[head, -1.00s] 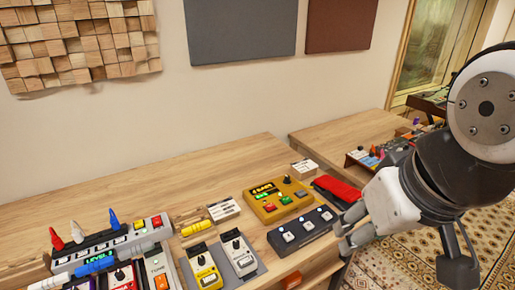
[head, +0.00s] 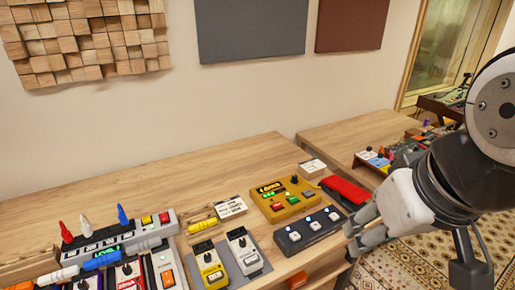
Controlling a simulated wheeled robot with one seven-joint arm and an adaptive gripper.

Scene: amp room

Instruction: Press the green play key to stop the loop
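A mustard-yellow looper box (head: 268,211) stands on the wooden desk, right of centre in the head view. Its top carries a small lit display, a red key (head: 276,207), a green key (head: 293,200), a dark knob and another small button. My gripper (head: 358,232) hangs near the desk's right edge, to the right of and nearer than the looper. It is apart from the green key and holds nothing visible. The fingers are seen at an angle, so their spacing is unclear.
A dark box with several pale switches (head: 308,229) stands in front of the looper. Pedals (head: 209,268) crowd the left front. The desk (head: 180,180) is bare behind them.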

